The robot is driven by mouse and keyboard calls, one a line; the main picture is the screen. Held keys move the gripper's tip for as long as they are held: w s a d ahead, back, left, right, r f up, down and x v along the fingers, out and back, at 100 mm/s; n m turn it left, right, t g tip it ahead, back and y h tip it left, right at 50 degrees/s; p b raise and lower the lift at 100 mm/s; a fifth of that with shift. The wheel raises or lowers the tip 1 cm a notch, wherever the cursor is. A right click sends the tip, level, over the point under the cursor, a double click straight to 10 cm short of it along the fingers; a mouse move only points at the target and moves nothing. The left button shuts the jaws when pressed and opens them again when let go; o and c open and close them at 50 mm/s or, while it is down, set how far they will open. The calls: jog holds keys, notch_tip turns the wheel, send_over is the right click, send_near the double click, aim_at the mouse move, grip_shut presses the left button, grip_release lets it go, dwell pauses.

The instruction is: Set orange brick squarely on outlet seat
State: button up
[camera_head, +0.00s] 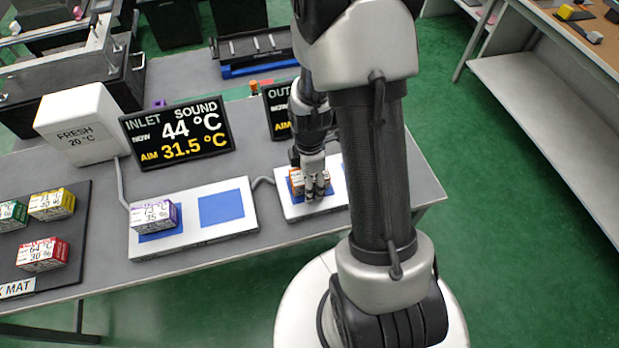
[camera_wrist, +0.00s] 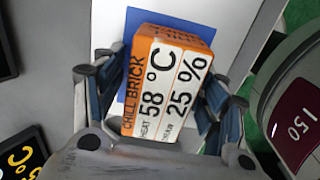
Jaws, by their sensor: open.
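The orange brick (camera_head: 295,182), with a white label reading 58 °C and 25 %, is on the outlet seat. The seat is a blue square (camera_wrist: 140,18) on a white plate (camera_head: 292,213). In the wrist view the brick (camera_wrist: 178,40) lies between my gripper's (camera_wrist: 165,78) two open fingers, one on each side. Blue shows past the brick's far and left edges; its near edge is hidden, so I cannot tell whether it is square. In the head view my gripper (camera_head: 312,190) partly covers the brick and seat.
A purple brick (camera_head: 153,213) sits on the left blue square of the inlet plate (camera_head: 190,247); the right square (camera_head: 221,207) is bare. The inlet display (camera_head: 177,134) and the partly hidden outlet display (camera_head: 277,112) stand behind. Several bricks lie on the dark mat (camera_head: 68,275) at left.

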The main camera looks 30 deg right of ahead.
jog(key=shift+r, duration=0.1)
notch_tip(320, 180, up, 12)
jog(key=p, duration=0.5)
jog(key=s+a+r+m+t, duration=0.1)
jog(key=s+a+r+m, duration=0.2)
jog(key=r, duration=0.4)
jog(key=s+a+r+m+t, duration=0.2)
jog(key=s+a+r+m, duration=0.2)
jog(key=s+r+m, duration=0.2)
jog(key=s+a+r+m+t, duration=0.1)
jog(key=s+a+r+m, duration=0.2)
jog(key=r, duration=0.5)
jog(key=s+m, duration=0.1)
jog(key=m, duration=0.1)
jog(key=shift+s+a+r+m+t, duration=0.25)
jog(key=shift+s+a+m+t, duration=0.05)
jog(key=shift+a+m, duration=0.1)
